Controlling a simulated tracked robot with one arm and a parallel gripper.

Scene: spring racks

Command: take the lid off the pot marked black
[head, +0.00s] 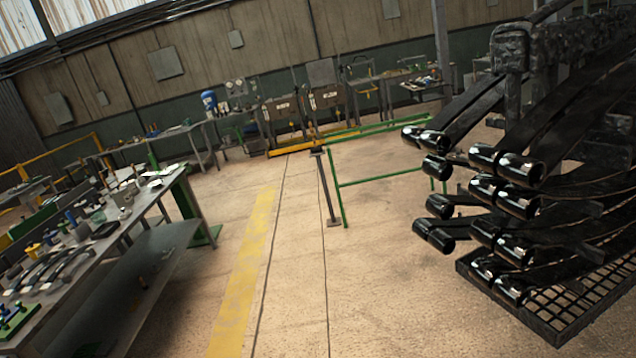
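No pot marked black and no lid can be made out in the head view. A long workbench (150,232) at the left carries small jars, tools and parts, too small to tell apart or read any mark on. A yellow item (33,248) and several bluish items stand among them. My gripper does not show in this view, so its state is hidden.
A rack of black leaf springs (520,200) on a grid base (560,310) fills the right side. A green rail (380,178) stands mid-floor beside a dark post (327,190). Open floor with a yellow stripe (245,270) runs between bench and rack.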

